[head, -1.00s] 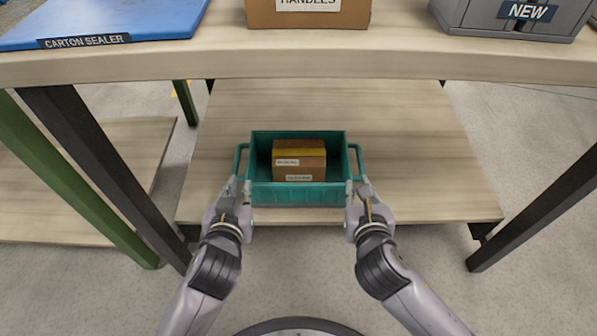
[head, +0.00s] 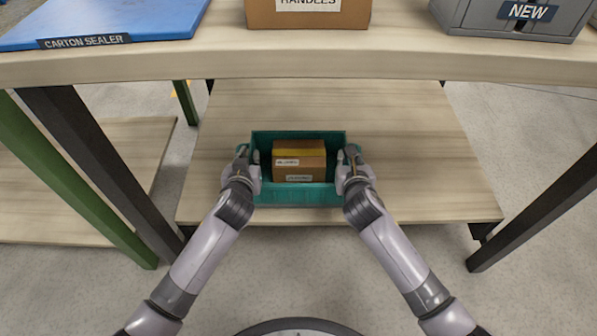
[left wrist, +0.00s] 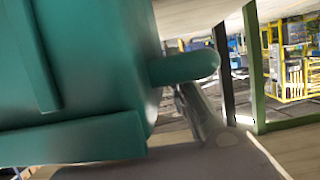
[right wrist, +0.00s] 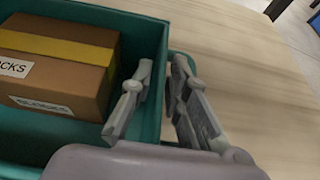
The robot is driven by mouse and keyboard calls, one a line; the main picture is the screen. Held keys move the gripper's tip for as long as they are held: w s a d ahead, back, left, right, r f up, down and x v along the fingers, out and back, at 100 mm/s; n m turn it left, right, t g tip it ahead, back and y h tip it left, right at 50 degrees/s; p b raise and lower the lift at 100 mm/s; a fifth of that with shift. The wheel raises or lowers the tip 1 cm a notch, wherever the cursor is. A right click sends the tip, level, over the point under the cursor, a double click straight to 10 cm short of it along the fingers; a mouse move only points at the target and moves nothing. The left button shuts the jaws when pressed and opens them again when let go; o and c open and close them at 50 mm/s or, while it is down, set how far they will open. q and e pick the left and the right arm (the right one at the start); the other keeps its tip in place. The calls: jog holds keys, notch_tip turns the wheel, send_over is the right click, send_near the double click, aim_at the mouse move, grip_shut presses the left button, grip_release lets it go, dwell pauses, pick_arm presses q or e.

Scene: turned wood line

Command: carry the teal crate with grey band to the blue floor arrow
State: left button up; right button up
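The teal crate (head: 298,193) sits on the lower wooden shelf, holding a brown carton (head: 299,160) with yellow tape. No grey band shows on the sides I see. My left gripper (head: 248,161) is at the crate's left handle, fingers apart, one on each side of the left wall. My right gripper (head: 346,160) is at the right handle in the same way. In the right wrist view its fingers (right wrist: 160,98) are apart, one inside the crate and one outside. The left wrist view shows the crate wall (left wrist: 85,70) and handle (left wrist: 185,67) close up. The blue floor arrow is not in view.
The lower shelf (head: 420,150) is bare around the crate. The upper tabletop (head: 300,64) overhangs it, with a blue carton sealer (head: 110,20), a cardboard box (head: 308,14) and a grey bin (head: 510,18). Dark legs (head: 105,170) and a green post (head: 75,180) stand at the left.

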pick_arm(q)
grip_shut()
pick_arm(e)
grip_shut()
dwell(0.4)
jog(key=shift+r, duration=0.1)
